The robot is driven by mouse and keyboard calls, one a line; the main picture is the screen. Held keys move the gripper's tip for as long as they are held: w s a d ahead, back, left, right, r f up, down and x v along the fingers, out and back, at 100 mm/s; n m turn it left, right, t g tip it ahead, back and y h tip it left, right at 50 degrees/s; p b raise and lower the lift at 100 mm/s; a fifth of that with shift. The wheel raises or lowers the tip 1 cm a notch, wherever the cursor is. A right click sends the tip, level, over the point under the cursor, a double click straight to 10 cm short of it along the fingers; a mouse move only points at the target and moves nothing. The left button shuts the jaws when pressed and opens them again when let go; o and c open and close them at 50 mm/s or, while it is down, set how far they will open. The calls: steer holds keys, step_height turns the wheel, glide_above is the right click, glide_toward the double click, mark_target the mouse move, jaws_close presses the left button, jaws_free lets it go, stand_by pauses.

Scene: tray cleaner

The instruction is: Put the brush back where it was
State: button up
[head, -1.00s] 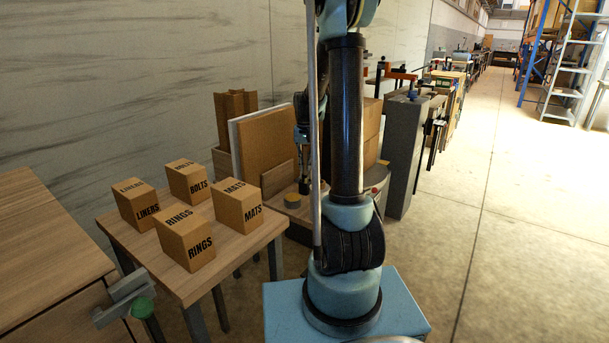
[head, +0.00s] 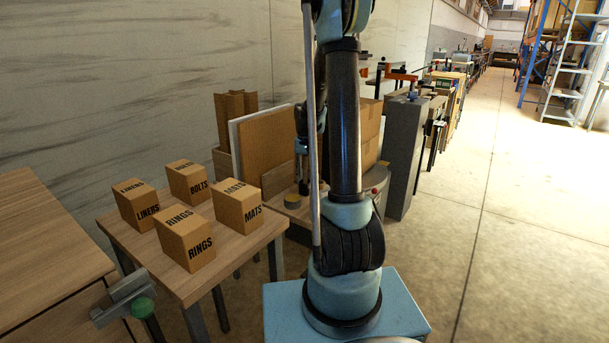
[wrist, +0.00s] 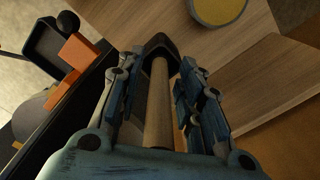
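The brush (wrist: 159,105) shows in the wrist view as a tan, rod-like handle with a dark end beyond it. It lies between the two blue fingers of my gripper (wrist: 165,95), which look closed on it. In the head view my gripper (head: 303,172) is partly hidden behind my own arm. It points down over a low wooden surface (head: 283,213), with a dark part below it. I cannot tell whether the brush touches that surface.
A round yellow-topped thing (head: 292,201) lies close beside my gripper; the wrist view shows it too (wrist: 218,8). Boards (head: 265,150) stand behind, and a grey cabinet (head: 404,155) stands right. Labelled boxes (head: 186,240) stand on a table at left.

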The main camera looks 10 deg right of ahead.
step_height(320, 180, up, 12)
steer(key=shift+f, duration=0.15)
steer(key=s+r+n+t, duration=0.1)
steer(key=s+r, duration=0.1)
steer(key=s, duration=1.9)
steer(key=s+f, duration=0.4)
steer(key=s, duration=0.4)
steer(key=s+f+n+t, duration=0.1)
steer(key=s+f, duration=0.4)
steer(key=s, duration=0.3)
steer(key=shift+f, duration=0.25)
